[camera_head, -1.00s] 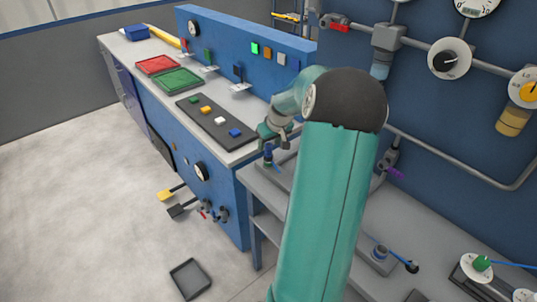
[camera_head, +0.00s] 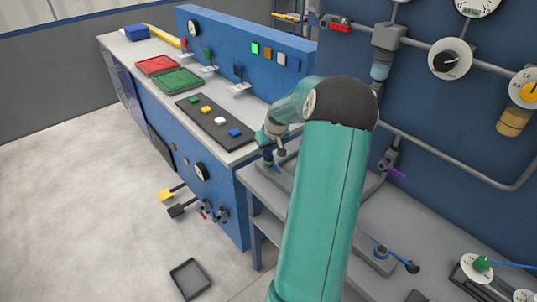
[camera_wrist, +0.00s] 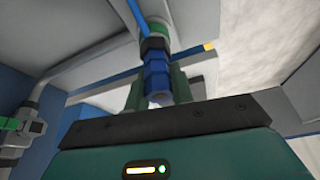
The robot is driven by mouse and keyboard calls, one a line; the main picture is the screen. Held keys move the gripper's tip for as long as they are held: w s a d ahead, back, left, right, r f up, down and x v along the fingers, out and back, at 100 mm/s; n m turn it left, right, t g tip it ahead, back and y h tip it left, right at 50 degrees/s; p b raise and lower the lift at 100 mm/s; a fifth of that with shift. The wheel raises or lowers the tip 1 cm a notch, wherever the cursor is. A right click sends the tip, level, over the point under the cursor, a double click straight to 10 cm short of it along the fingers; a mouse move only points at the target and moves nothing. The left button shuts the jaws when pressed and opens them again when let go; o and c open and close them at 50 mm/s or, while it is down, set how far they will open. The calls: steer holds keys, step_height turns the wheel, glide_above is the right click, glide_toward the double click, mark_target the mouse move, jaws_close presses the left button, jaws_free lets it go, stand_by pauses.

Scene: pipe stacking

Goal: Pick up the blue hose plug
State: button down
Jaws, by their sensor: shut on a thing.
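The blue hose plug (camera_wrist: 157,75) is a faceted blue piece. It shows in the wrist view between the green fingers of my gripper (camera_wrist: 158,88), which is shut on it. A black collar and a green ring (camera_wrist: 154,30) lie in line with it at its far end. In the head view my gripper (camera_head: 268,142) is over the near left corner of the grey lower bench, with a small blue-green bit of the plug (camera_head: 268,159) under it. Whether the plug is seated or free of its fitting cannot be told.
A blue hose (camera_wrist: 137,18) runs near the green ring. A blue bench with trays stands left. Pipes and gauges cover the blue wall.

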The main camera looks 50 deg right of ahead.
steer(key=shift+r, duration=0.1)
steer(key=shift+r, duration=0.55)
steer(key=s+a+r, duration=0.9)
steer(key=a+r, duration=0.1)
steer(key=r, duration=0.1)
steer(key=shift+s+r, duration=0.35)
steer(key=shift+s, duration=0.05)
step_height(320, 180, up, 8)
stand_by(0.6)
steer(key=shift+w, duration=0.1)
